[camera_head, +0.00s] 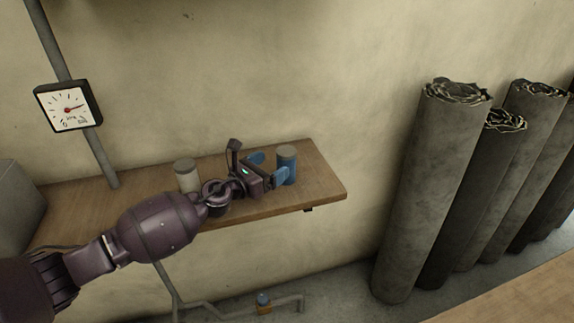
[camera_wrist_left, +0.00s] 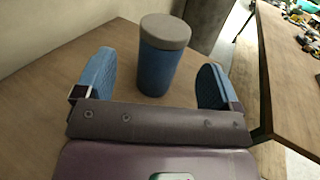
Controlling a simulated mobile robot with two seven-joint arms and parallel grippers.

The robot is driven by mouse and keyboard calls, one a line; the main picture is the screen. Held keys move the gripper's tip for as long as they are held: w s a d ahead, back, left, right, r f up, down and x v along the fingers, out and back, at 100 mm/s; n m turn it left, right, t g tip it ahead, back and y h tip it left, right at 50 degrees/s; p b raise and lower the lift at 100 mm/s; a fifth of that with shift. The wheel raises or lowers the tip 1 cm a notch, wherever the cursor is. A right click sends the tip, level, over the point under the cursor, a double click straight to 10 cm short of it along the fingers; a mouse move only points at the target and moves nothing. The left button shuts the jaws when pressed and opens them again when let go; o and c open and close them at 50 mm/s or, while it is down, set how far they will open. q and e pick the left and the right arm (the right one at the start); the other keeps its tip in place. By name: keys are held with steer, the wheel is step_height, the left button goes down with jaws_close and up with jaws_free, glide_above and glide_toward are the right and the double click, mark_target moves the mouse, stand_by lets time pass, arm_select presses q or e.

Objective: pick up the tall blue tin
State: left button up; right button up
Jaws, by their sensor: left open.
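The tall blue tin (camera_head: 287,168) stands upright on the wooden shelf, near its right end, with a grey-brown lid. In the left wrist view the tin (camera_wrist_left: 158,68) stands ahead of my gripper, between the lines of its two blue fingers. My left gripper (camera_head: 268,167) is open and empty, just left of the tin in the head view. It also shows in the left wrist view (camera_wrist_left: 155,85), with a finger on each side and gaps to the tin. Whether the tin's base lies between the fingertips is hard to tell. My right gripper is not in view.
A pale tin (camera_head: 186,175) with a brownish lid stands on the shelf (camera_head: 322,185), behind my left arm. A dial gauge (camera_head: 68,106) hangs on a pipe at the left. Several dark sheet rolls (camera_head: 430,190) lean against the wall at the right. The shelf's right end is clear.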

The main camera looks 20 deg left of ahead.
mark_target(279, 161)
arm_select(q)
steer(key=shift+x, duration=3.05)
steer(key=shift+s+d+r, duration=0.1)
steer(key=shift+r, duration=0.05)
steer(key=shift+c, duration=0.5)
steer(key=c, duration=1.1)
